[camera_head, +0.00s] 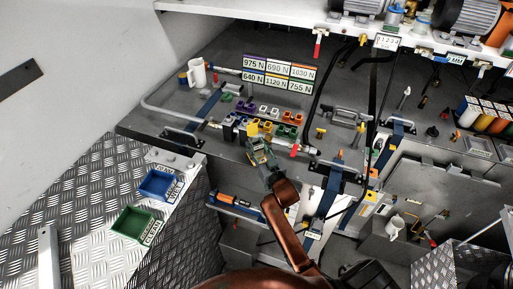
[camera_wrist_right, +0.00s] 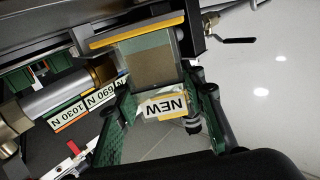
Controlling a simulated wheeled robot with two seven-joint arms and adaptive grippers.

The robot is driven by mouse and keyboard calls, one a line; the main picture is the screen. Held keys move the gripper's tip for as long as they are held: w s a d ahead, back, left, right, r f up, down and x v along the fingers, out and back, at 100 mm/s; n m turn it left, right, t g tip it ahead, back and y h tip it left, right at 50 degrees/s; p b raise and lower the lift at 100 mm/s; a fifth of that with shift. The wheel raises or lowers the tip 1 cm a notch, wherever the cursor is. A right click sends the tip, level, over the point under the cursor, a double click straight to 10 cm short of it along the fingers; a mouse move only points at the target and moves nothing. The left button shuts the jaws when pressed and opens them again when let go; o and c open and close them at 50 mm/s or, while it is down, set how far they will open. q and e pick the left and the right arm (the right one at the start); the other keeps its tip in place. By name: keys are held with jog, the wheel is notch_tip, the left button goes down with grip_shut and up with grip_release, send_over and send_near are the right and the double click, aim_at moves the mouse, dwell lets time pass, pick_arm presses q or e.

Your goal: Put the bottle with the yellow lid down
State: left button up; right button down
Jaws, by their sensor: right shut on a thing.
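My right gripper (camera_head: 259,146) is over the dark worktop, just in front of the rows of small coloured holders. In the right wrist view its green fingers (camera_wrist_right: 160,112) stand on both sides of a thing with a white "NEW" label. Beyond the label is a boxy tan body with a yellow edge, which I take for the bottle with the yellow lid (camera_wrist_right: 151,66). Yellow also shows at the fingertips in the head view, but the bottle's outline is too small to tell there. I cannot tell whether it touches a surface. My left gripper is not in view.
Coloured holders (camera_head: 288,131) crowd the worktop beyond the gripper. A blue bin (camera_head: 158,185) and a green bin (camera_head: 132,225) sit at left. Black hoses hang to the right.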

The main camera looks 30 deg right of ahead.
jog(key=shift+s+f, duration=0.2)
jog(key=shift+f, duration=0.3)
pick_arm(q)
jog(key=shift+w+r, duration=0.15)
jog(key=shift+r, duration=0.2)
pick_arm(e)
jog(key=shift+f, duration=0.1)
jog(key=shift+f, duration=0.15)
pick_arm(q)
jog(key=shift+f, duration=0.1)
pick_arm(e)
jog(key=c, duration=1.3)
grip_release()
jog(key=shift+o, duration=0.2)
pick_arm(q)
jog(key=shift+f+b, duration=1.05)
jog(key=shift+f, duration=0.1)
pick_arm(e)
jog(key=s+a, duration=0.1)
jog(key=s, duration=1.1)
